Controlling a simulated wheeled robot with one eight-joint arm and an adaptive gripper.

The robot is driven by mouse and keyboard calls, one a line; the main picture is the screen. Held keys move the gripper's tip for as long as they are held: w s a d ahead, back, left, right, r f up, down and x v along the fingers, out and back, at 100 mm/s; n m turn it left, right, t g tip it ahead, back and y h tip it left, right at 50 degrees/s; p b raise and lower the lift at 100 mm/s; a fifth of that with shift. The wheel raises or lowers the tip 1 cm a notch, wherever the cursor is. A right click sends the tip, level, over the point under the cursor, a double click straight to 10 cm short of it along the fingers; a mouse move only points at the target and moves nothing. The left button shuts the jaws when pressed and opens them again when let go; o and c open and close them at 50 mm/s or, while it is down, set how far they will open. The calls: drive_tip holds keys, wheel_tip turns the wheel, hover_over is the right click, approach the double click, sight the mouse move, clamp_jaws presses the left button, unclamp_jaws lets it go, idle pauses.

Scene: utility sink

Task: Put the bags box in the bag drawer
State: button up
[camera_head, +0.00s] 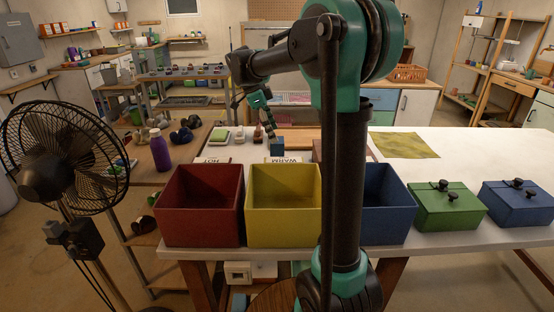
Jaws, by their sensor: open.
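My gripper (268,128) is small in the head view, above the far part of the white table, pointing down. Its jaws are open. A small blue box (277,148) stands just below the fingertips; I cannot tell whether they touch it. No label on it is readable, so I cannot tell whether it is the bags box. A small white box-like thing (237,272) shows below the table front. No bag drawer can be made out for certain; my arm hides part of the middle.
Open red (200,205), yellow (284,205) and blue (385,205) bins line the table's front edge. Lidded green (446,206) and blue (518,204) boxes stand to the right. A black fan (62,160) stands at left. The white tabletop (480,150) is mostly clear at right.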

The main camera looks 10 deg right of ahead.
sight(281, 152)
drive_tip(key=x, duration=0.4)
drive_tip(key=shift+f, duration=0.15)
drive_tip(key=shift+a+x, duration=0.15)
drive_tip(key=shift+x, duration=1.2)
drive_tip(key=shift+a+x, duration=0.15)
drive_tip(key=shift+x, duration=1.15)
drive_tip(key=shift+w+f, duration=0.15)
drive_tip(key=c, duration=1.5)
drive_tip(key=shift+c, duration=0.2)
drive_tip(key=shift+r, duration=0.2)
